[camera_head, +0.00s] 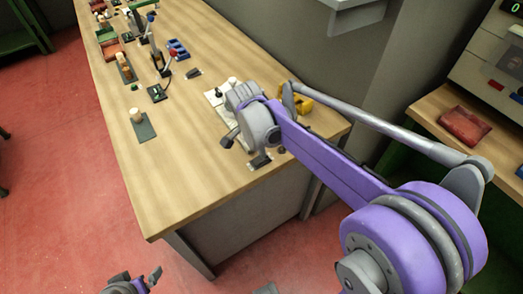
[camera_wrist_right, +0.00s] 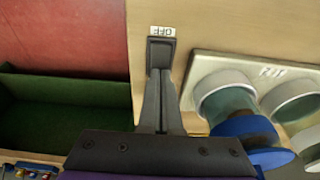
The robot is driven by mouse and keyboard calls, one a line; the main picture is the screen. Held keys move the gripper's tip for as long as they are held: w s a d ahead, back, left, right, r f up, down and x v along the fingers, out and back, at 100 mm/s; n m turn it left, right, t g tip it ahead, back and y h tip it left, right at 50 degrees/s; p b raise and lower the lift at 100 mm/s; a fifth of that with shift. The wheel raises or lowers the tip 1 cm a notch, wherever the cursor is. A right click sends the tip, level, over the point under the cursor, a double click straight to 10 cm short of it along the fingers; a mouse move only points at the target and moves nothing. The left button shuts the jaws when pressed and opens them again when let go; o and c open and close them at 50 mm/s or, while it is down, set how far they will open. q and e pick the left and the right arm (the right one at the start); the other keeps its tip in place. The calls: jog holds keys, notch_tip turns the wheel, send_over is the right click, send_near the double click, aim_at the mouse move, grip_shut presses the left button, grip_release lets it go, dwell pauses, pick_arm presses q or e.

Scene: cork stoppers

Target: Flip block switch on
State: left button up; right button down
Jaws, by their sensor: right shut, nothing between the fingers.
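A small black block, which looks like the switch (camera_wrist_right: 161,51), shows in the right wrist view beside a white OFF label (camera_wrist_right: 162,31). My right gripper (camera_wrist_right: 160,88) is shut and empty. Its dark fingers line up with the block; I cannot tell whether they touch it. In the head view the right gripper (camera_head: 262,156) is low over the near right end of the bench, largely hidden by my wrist, and the switch cannot be made out clearly. My left gripper (camera_head: 140,283) is partly visible at the bottom edge, away from the bench; its opening is unclear.
A pale plate with round cups (camera_wrist_right: 225,90) and a blue part (camera_wrist_right: 243,128) lies close right of my fingers. The wooden bench (camera_head: 190,175) has bare room at its front. A yellow object (camera_head: 302,98) lies behind my arm. A green bin (camera_wrist_right: 70,105) shows lower down.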

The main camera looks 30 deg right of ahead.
jog(key=shift+f, duration=0.15)
jog(key=shift+s+d+f+y, duration=0.1)
jog(key=shift+d+f+y, duration=0.1)
jog(key=shift+f+y, duration=0.15)
jog(key=shift+a, duration=0.2)
jog(key=shift+s+a, duration=0.1)
jog(key=shift+a, duration=0.7)
jog(key=shift+r, duration=0.15)
